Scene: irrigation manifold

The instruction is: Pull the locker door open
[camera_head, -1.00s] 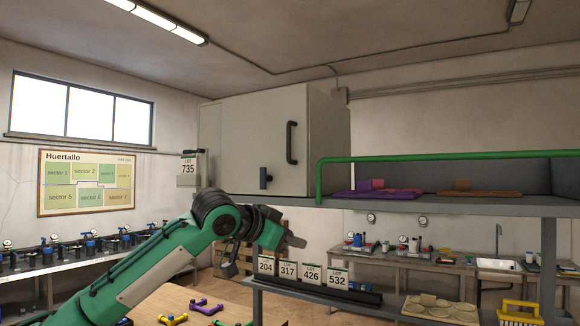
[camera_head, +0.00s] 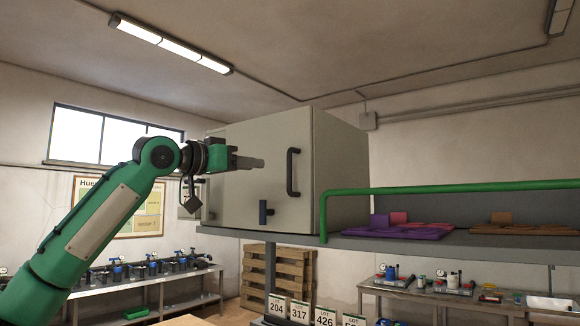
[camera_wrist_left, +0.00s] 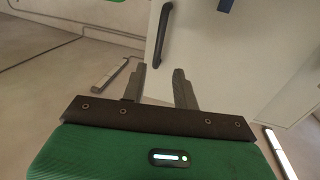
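The locker is a pale grey box (camera_head: 240,190) on a shelf in the middle of the head view; its door looks closed. My right gripper is out of view.
A green rail (camera_head: 450,188) runs along the shelf right of the locker. Purple pieces (camera_head: 405,232) and brown pieces (camera_head: 505,229) lie on the shelf. The space before the door is otherwise clear.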

